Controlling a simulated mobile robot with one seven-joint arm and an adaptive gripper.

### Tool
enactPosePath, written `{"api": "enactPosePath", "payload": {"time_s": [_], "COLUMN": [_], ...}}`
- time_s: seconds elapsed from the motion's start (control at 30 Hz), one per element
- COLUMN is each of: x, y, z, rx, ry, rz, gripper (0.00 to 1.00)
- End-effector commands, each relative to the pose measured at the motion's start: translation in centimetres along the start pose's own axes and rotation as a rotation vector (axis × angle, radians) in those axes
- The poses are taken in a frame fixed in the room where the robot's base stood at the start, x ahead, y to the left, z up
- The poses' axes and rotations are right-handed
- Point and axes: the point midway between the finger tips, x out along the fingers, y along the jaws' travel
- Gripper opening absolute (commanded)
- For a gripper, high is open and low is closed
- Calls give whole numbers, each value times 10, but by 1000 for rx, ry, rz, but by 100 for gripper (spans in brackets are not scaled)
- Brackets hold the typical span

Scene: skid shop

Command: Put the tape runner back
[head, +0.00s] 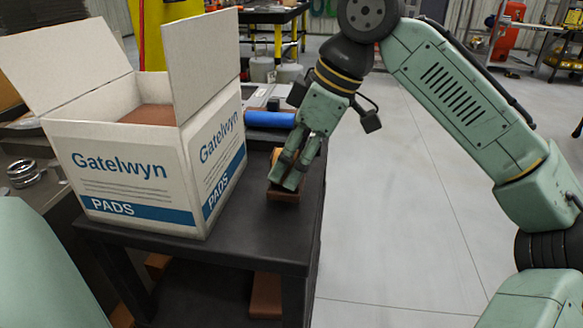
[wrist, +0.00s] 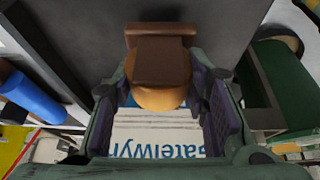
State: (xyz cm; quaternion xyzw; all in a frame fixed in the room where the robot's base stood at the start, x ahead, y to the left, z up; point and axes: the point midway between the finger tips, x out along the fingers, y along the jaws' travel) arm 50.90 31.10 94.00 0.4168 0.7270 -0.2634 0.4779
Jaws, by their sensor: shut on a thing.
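A brown, blocky thing with a rounded orange-tan part, which looks like the tape runner (wrist: 160,97), sits between the fingers of my gripper (head: 286,176). In the head view its brown end (head: 283,194) shows just below the fingertips, low over the dark table (head: 255,232). I cannot tell whether it touches the tabletop. My gripper points down at the table's right part, to the right of the white carton. In the wrist view the fingers of my gripper (wrist: 160,92) stand on both sides of the thing. Part of it is hidden by the fingers in the head view.
An open white Gatelwyn pads carton (head: 130,180) with raised flaps stands left of my gripper. A blue roll (head: 270,119) lies behind. Brown blocks (head: 266,295) rest below the tabletop. The table's right edge is close; open floor (head: 400,220) lies beyond it.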

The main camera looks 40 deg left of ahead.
Motion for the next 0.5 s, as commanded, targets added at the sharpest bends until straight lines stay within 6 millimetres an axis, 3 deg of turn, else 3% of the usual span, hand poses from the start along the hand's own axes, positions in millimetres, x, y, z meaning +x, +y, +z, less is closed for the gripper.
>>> {"api": "enactPosePath", "payload": {"time_s": [0.13, 0.5], "x": [16, 20], "y": [-1, -1], "z": [8, 9], "rx": [2, 1], "ry": [1, 3], "rz": [2, 0], "gripper": [11, 11]}}
